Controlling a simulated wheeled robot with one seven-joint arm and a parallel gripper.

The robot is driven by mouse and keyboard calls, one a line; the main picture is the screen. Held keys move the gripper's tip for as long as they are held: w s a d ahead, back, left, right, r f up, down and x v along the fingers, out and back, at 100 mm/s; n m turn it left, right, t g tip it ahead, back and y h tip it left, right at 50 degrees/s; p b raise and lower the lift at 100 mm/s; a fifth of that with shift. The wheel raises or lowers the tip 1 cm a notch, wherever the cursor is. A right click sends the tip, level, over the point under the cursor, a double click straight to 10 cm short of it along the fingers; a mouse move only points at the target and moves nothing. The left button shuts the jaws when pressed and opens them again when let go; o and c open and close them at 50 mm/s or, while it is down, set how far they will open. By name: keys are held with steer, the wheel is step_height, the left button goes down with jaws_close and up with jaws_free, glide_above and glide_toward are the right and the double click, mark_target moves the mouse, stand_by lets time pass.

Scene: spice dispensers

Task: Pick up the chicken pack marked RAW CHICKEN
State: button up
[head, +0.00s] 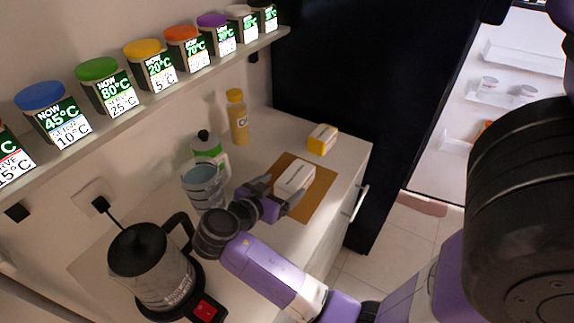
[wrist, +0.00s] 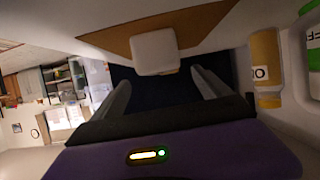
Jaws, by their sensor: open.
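A white block-shaped pack (head: 295,177) lies on a brown board (head: 318,195) on the counter; no RAW CHICKEN marking can be read on it. A second pack, yellow and white (head: 322,139), sits on the counter beyond the board. My gripper (head: 279,189) is open, low over the counter, with its fingers at the near end of the white pack. In the wrist view the white pack (wrist: 155,50) is ahead of my open gripper (wrist: 163,86), roughly centred between the fingers, with the board (wrist: 108,40) behind it. Contact cannot be told.
A kettle (head: 150,265) is at the near left. A shelf of several spice jars (head: 143,72) runs above. The counter's right edge is close to the board.

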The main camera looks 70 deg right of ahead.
mark_target(295, 175)
steer(key=shift+p+x, duration=0.35)
steer(key=shift+x, duration=1.05)
steer(key=x, duration=0.1)
steer(key=p+x, duration=0.1)
steer(key=x, duration=0.2)
steer(key=shift+s+d+r+p, duration=0.2)
steer(key=shift+r+p, duration=0.1)
steer(key=shift+p, duration=0.1)
steer(key=shift+d+f, duration=0.3)
steer(key=shift+d, duration=0.15)
steer(key=shift+r, duration=0.1)
jaws_close()
